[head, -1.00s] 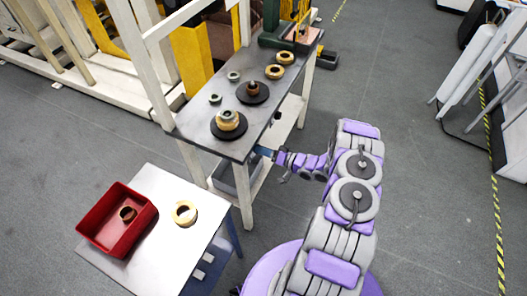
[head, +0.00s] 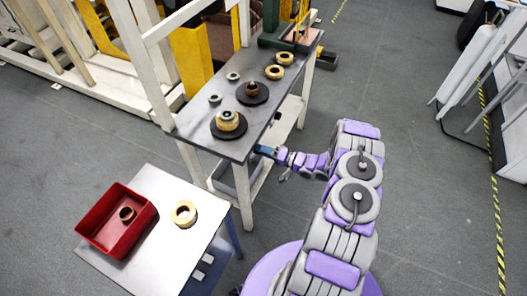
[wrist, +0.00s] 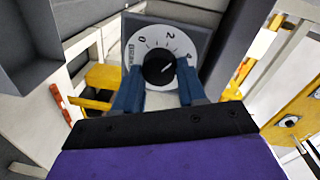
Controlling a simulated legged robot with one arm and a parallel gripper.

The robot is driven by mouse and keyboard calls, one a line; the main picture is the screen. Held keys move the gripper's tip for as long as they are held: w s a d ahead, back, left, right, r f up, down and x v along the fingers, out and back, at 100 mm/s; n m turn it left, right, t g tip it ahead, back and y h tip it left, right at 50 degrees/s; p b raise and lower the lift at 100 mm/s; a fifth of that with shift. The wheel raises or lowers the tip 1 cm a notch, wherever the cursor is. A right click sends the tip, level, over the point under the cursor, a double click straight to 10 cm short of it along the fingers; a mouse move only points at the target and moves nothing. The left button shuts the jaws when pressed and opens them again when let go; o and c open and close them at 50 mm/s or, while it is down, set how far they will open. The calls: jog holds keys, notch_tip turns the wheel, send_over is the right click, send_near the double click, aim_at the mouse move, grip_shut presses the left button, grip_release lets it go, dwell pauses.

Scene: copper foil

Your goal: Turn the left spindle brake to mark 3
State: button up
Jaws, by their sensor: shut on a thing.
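The brake dial (wrist: 185,42) is a pale disc marked 0, 2 and 4 on a grey plate, in the wrist view. Its black knob (wrist: 158,70) sits at the centre. A short light pointer on the knob seems to aim up and right, between 2 and 4; the exact mark is hard to read. My gripper (wrist: 159,85) is shut on the knob, one blue finger on each side. In the head view my gripper (head: 263,150) is at the bench's front edge. The left spindle (head: 228,121) carries a copper-coloured roll on a black disc above it.
The bench (head: 205,138) also holds the right spindle (head: 252,90) and loose rings (head: 274,72). A low table (head: 165,212) at the lower left carries a red bin (head: 100,205) and a pale ring (head: 184,213).

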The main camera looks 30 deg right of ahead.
jog(key=shift+w+d, duration=0.1)
jog(key=shift+d, duration=0.1)
jog(key=o, duration=1.1)
jog(key=shift+d, duration=0.1)
jog(key=shift+c, duration=0.2)
jog(key=f+p+v, duration=0.1)
jog(key=p+v, duration=0.1)
jog(key=v, duration=1.5)
jog(key=shift+r, duration=0.4)
jog(key=shift+d, duration=0.1)
